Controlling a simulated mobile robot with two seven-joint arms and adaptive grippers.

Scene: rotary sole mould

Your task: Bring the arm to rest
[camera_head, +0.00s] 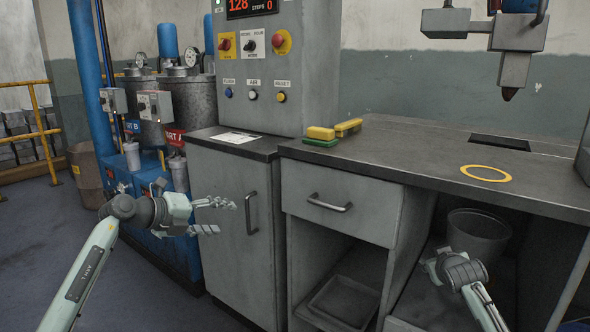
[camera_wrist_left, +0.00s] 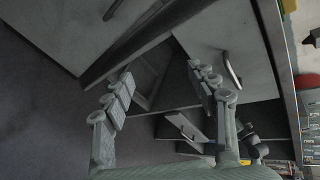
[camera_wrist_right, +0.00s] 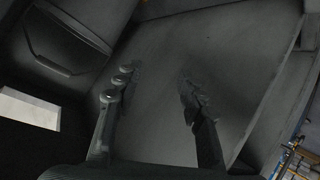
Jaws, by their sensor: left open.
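My left gripper (camera_head: 226,215) is open and empty, in front of the grey cabinet door below the control panel. Its two fingers also show spread apart in the left wrist view (camera_wrist_left: 160,72), with nothing between them. My right arm comes in from the bottom right of the head view, and its wrist end is low in front of the open space under the bench; its fingers are hard to make out there. In the right wrist view my right gripper (camera_wrist_right: 155,78) has its fingers apart and nothing between them.
The workbench (camera_head: 420,150) holds yellow and green blocks (camera_head: 321,137) and a yellow ring mark (camera_head: 486,173). A drawer (camera_head: 335,203) faces me. A grey bucket (camera_head: 476,237) stands under the bench. Blue pipework and tanks (camera_head: 190,95) stand at left.

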